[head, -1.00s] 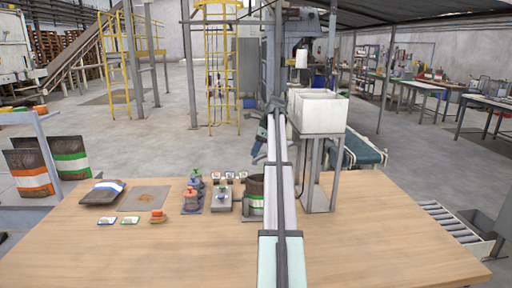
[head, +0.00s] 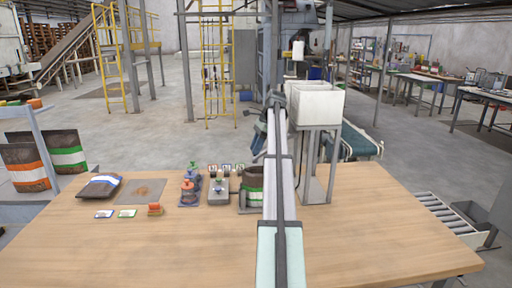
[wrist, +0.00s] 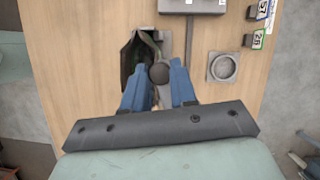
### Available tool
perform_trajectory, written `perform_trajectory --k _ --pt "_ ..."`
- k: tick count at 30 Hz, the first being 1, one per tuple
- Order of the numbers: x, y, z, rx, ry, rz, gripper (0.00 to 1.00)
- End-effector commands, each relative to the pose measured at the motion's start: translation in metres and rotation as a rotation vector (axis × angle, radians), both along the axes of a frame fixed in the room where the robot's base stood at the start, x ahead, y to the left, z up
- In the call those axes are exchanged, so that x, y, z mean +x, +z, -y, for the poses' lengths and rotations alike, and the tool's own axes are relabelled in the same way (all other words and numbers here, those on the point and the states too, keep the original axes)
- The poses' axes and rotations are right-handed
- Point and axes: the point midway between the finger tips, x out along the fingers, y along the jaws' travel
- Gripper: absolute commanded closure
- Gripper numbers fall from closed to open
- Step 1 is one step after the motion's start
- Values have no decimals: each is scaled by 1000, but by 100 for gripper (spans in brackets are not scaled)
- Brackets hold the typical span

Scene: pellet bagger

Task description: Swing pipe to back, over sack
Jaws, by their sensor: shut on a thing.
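The sack (head: 252,183), dark with a green band, stands upright on the table just left of my arm. In the wrist view its open mouth (wrist: 131,55) lies just beyond my fingertips. My gripper (wrist: 158,82) has its blue fingers closed around a dark round knob (wrist: 159,73), which overlaps the near edge of the sack's mouth in that view. I take the knob to be part of the pipe; the rest of the pipe cannot be made out. In the head view my gripper (head: 259,140) shows partly beside my arm, and my arm hides what it holds.
A white hopper box (head: 316,104) on a metal stand (head: 319,170) is close to the right of my arm. The front of the table (head: 150,250) is clear.

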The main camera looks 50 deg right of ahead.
Motion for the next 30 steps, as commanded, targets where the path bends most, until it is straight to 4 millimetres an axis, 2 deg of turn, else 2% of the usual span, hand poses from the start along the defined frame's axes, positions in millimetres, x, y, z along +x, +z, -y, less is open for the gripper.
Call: perform_trajectory --k 2,3,11,22,30 --pt "0 0 2 -4 -4 -2 100" --pt "0 0 2 -4 -4 -2 72" --pt "0 0 1 -2 -3 -1 48" --pt "5 0 3 -1 -29 -1 48" --pt "34 1 21 0 -217 0 48"
